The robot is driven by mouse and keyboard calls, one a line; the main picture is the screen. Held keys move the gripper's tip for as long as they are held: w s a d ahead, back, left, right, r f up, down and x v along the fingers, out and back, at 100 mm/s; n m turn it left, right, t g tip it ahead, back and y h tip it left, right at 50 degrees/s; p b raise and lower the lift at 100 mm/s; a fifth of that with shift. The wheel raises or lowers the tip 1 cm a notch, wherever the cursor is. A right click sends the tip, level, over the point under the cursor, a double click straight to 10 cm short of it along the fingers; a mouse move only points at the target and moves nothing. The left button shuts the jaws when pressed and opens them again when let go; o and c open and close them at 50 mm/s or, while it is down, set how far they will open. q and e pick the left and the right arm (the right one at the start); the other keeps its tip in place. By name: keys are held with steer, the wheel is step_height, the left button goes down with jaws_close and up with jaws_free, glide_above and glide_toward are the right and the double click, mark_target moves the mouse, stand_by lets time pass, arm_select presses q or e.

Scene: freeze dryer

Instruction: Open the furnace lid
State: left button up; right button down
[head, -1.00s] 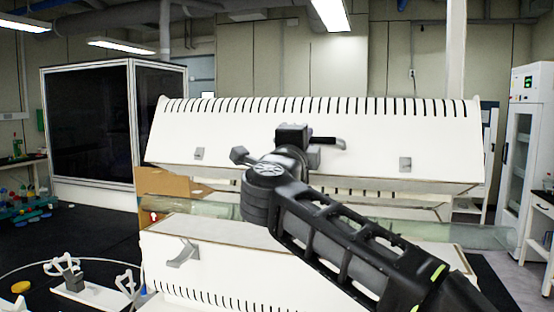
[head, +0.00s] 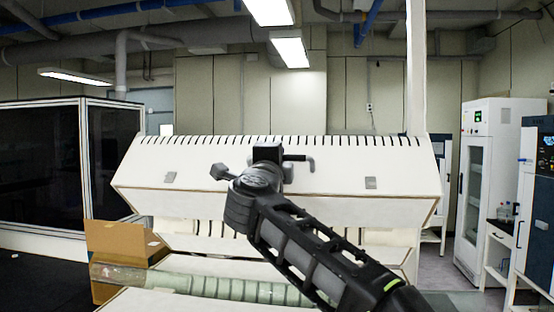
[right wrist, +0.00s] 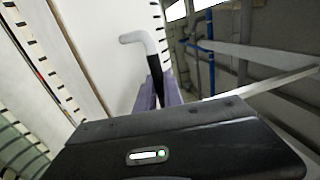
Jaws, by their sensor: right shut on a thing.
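The white furnace lid (head: 215,190), with a row of dark slots along its top edge, is raised and stands tilted above the furnace's lower body. A greenish glass tube (head: 200,284) shows below it in the open gap. My right gripper (head: 268,158) is at the lid's front and shut on its bent handle (head: 302,160). In the right wrist view the handle (right wrist: 137,38) sticks out past the purple-grey fingers (right wrist: 155,92), beside the white lid (right wrist: 95,50). The arm hides the middle of the lid's lower part. My left gripper is not in view.
An open cardboard box (head: 115,240) is at the left, by the tube's end. A dark-panelled cabinet (head: 60,165) stands behind it. A white glass-door cabinet (head: 490,180) and a blue-grey unit (head: 535,205) are at the right. Space above the lid looks clear.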

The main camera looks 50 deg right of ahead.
steer(key=c, duration=1.5)
jaws_free()
steer(key=shift+s+a+f+b, duration=0.25)
steer(key=shift+a+b, duration=0.05)
steer(key=shift+a, duration=0.05)
steer(key=b+v, duration=0.2)
steer(key=v, duration=0.5)
steer(key=shift+r+b, duration=0.2)
steer(key=shift+b, duration=0.1)
